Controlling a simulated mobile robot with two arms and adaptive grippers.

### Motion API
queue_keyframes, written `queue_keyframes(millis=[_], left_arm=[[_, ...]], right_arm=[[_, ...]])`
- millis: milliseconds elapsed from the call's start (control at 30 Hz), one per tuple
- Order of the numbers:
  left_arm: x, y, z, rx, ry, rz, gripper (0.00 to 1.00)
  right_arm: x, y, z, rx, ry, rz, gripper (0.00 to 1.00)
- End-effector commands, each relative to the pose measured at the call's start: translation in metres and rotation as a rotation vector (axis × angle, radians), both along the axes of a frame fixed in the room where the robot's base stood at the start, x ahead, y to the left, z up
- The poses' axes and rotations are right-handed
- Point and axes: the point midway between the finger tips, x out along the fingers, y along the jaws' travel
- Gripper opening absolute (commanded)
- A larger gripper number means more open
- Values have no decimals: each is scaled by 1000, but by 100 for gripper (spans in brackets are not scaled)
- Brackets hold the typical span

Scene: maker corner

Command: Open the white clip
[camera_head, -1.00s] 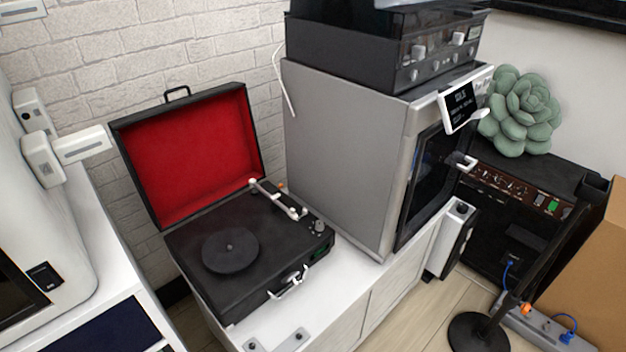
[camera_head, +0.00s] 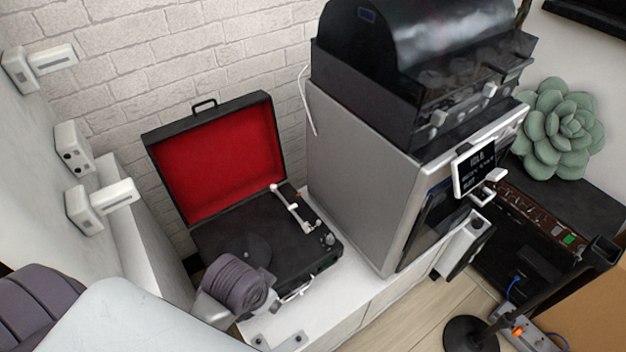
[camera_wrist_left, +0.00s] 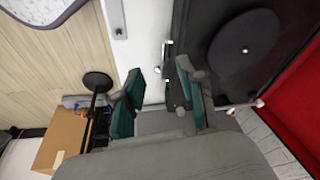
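A black suitcase record player (camera_head: 290,245) stands open on a white cabinet, its red-lined lid (camera_head: 215,160) upright. A pale tonearm (camera_head: 293,208) lies along its right side. A small white clasp-like part (camera_head: 296,291) sits on its front edge; it also shows in the left wrist view (camera_wrist_left: 167,55). I cannot tell for sure whether this is the white clip. My left gripper (camera_wrist_left: 160,72) is open in the left wrist view, its fingers apart beside the player's front edge, nothing held. In the head view my left wrist hides the player's front left corner. My right gripper is not in view.
A grey box-shaped machine (camera_head: 360,170) with a small screen and a black device on top stands right of the player. A green succulent (camera_head: 560,125) and a black amplifier (camera_head: 570,210) stand further right.

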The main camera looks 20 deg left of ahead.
Motion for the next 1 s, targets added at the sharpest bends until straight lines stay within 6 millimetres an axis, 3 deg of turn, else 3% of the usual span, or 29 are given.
queue_keyframes(millis=[33,100,267,367,500,700,833,1000], left_arm=[[13,4,30,12,7,-11,40],[36,12,44,34,26,-37,40],[90,31,45,72,82,-99,40],[123,44,44,87,117,-132,40],[169,61,47,94,164,-174,40],[227,82,64,74,223,-234,40],[252,91,78,52,250,-265,40],[267,96,88,34,268,-288,40]], right_arm=[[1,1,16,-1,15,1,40],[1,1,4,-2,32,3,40],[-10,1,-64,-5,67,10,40],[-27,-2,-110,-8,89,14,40],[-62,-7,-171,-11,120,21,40],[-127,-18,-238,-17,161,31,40],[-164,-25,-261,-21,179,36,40],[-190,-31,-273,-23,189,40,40]])
